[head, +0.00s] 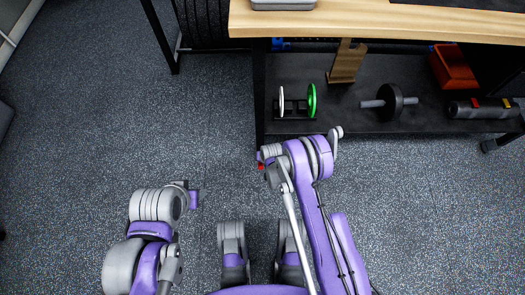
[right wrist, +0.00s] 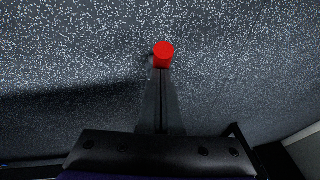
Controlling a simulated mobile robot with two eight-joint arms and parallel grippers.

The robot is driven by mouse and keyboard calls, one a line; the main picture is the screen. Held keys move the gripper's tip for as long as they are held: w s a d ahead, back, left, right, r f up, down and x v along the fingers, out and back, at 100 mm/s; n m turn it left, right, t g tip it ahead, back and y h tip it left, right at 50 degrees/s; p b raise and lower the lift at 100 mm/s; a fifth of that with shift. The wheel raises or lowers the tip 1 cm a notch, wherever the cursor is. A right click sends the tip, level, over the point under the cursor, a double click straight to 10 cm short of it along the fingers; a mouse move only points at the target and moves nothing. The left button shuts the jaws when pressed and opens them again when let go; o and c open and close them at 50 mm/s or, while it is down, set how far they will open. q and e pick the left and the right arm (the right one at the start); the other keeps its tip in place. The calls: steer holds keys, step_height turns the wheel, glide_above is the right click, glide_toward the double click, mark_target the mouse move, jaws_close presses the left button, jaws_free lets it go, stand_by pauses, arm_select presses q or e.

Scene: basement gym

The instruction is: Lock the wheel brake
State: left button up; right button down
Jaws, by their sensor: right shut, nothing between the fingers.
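A small red cylindrical piece (right wrist: 164,52), which looks like the brake tab, stands out in the right wrist view. A small grey part shows beside it. My right gripper (right wrist: 161,78) is shut and empty, its fingers pointing at the red piece. The fingertips overlap its lower edge in the picture; I cannot tell whether they touch. A bit of red (head: 261,166) also shows in the head view beside my right wrist, below the bench's front left corner. The wheel there is hidden by my arm.
A wooden-topped bench (head: 380,22) has a black lower shelf (head: 350,115) carrying a green plate (head: 311,100), a dumbbell (head: 389,102) and a red bin (head: 452,68). A caster (head: 490,146) shows at its right end. The speckled floor (head: 90,110) is clear at left.

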arm_select(q)
steer(key=shift+f, duration=0.1)
arm_select(e)
steer(key=shift+s+f, duration=0.55)
steer(key=shift+f, duration=0.05)
steer(key=shift+s, duration=0.1)
